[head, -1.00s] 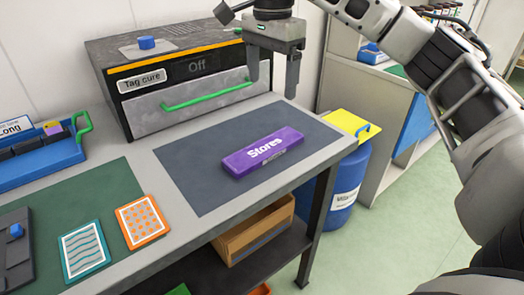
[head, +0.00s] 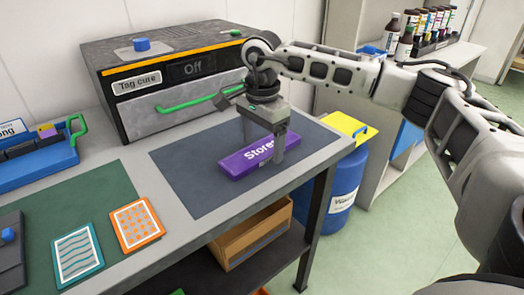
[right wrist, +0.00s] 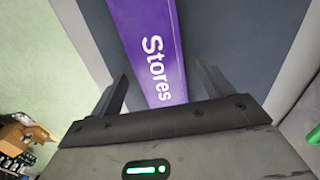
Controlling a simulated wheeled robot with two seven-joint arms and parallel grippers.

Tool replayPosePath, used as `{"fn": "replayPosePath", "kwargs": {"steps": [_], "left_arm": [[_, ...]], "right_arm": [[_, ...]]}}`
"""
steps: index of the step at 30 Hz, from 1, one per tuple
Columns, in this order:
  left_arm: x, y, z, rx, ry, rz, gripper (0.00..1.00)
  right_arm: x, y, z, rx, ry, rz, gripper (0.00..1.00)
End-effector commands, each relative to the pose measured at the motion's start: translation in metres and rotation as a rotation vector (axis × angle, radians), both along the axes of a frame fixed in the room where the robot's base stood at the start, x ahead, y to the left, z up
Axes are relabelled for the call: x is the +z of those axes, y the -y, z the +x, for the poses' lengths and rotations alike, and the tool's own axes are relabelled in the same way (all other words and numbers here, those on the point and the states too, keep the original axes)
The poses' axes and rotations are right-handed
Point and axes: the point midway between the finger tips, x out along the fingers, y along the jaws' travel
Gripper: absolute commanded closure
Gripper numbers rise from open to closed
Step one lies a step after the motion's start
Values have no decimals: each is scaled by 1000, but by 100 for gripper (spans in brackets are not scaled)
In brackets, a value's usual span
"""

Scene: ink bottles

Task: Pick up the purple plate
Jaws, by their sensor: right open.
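The purple plate (head: 235,164) is a flat bar lettered "Stores". It lies on the dark grey mat (head: 190,180) on the bench. My right gripper (head: 263,152) is open over the right part of the plate, fingers pointing down. In the right wrist view the plate (right wrist: 150,45) runs between the two spread fingers (right wrist: 162,88), with a gap on each side. The right finger hides part of the lettering in the head view. My left gripper is not in view.
A green mat (head: 115,195) with orange and teal cards lies left. A blue barrel (head: 340,190) stands beyond the bench's right edge.

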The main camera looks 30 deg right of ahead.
Motion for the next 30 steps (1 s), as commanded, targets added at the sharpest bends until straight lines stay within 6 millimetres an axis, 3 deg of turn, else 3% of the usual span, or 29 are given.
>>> {"fn": "replayPosePath", "kwargs": {"steps": [9,15,25,30], "left_arm": [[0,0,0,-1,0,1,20],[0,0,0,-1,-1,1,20],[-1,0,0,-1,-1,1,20],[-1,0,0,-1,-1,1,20]], "right_arm": [[-6,0,0,0,2,0,23],[-6,0,0,0,1,0,74],[-3,0,0,0,3,0,74],[11,0,1,0,5,1,74]]}}
